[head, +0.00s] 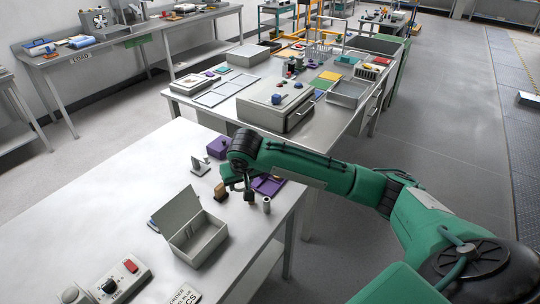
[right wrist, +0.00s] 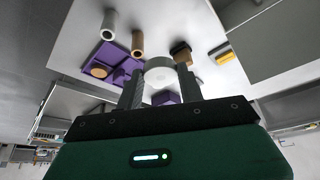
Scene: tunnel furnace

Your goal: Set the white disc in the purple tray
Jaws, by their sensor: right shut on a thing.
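The white disc (right wrist: 158,67) shows between the two fingers of my right gripper (right wrist: 160,82) in the right wrist view. The gripper is shut on it. In the head view my right gripper (head: 247,191) is at the table's right part, beside the purple tray (head: 270,186), and the disc cannot be made out there. The purple tray also shows in the right wrist view (right wrist: 117,60), to the left of the disc and apart from it in the picture. It has raised dividers, and a tan round piece (right wrist: 98,71) lies in one part. My left gripper is not in view.
A pale cylinder (head: 266,204) stands near the tray. A brown block (head: 220,191) stands left of the gripper. A purple block (head: 217,147) and a grey bracket (head: 200,166) are behind. An open grey box (head: 204,243) stands in front. The table's left part is clear.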

